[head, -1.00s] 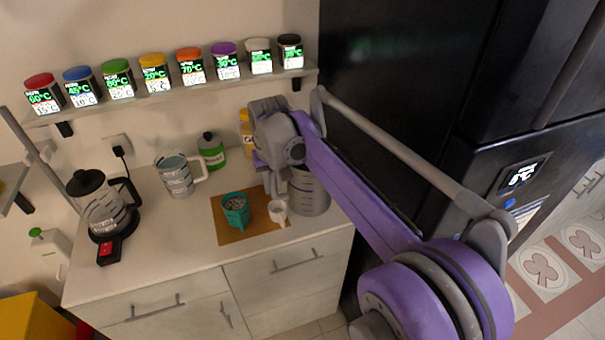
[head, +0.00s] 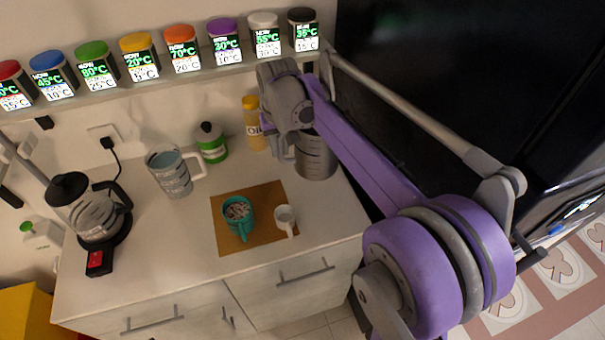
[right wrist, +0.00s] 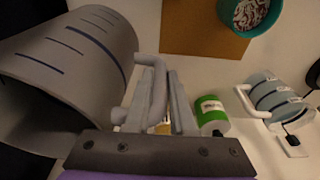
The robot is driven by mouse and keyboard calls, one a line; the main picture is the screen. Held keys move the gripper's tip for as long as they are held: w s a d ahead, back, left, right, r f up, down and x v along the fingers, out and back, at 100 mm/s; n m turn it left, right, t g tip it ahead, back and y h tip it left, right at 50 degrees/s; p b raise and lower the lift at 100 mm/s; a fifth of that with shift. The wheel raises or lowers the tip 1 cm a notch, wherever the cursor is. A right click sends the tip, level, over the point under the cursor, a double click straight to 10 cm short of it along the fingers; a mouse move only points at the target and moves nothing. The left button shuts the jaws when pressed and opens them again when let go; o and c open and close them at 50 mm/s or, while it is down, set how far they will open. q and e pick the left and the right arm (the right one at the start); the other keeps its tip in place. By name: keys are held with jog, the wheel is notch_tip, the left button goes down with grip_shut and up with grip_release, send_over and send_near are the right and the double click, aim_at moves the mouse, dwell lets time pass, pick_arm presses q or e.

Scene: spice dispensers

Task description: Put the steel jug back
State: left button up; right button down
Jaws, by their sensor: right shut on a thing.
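The steel jug (head: 316,157) is a grey cylinder with dark measuring marks at the right end of the counter, beside the black fridge. My right gripper (right wrist: 160,115) is shut on the jug's handle in the right wrist view, where the jug (right wrist: 70,70) fills the left side. In the head view my right arm reaches over the jug from the right and hides its upper part. I cannot tell whether the jug's base touches the counter.
A brown mat (head: 262,243) holds a teal cup (head: 238,213) and a small white cup (head: 284,216). A shelf of spice jars (head: 140,62) hangs above.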

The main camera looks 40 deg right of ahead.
aim_at(281, 161)
notch_tip(281, 161, down, 4)
jog(key=shift+s+f, duration=0.15)
jog(key=shift+f, duration=2.2)
jog(key=c, duration=1.2)
grip_release()
jog(key=shift+f+b, duration=0.2)
jog(key=shift+b, duration=0.1)
jog(key=o, duration=0.4)
jog(key=shift+o, duration=0.2)
jog(key=shift+r, duration=0.1)
notch_tip(281, 161, up, 12)
jog(key=s+p, duration=0.1)
jog(key=s, duration=0.1)
jog(key=s+a+f+n+t, duration=0.2)
jog(key=s+a+f, duration=0.4)
jog(key=s, duration=0.3)
jog(key=s+a+f+n+t, duration=0.1)
jog(key=s+a+f, duration=0.5)
jog(key=s, duration=0.3)
jog(key=shift+s+f+n+t+y, duration=0.2)
jog(key=shift+s+n+t+y, duration=0.1)
jog(key=shift+s+n+t, duration=0.1)
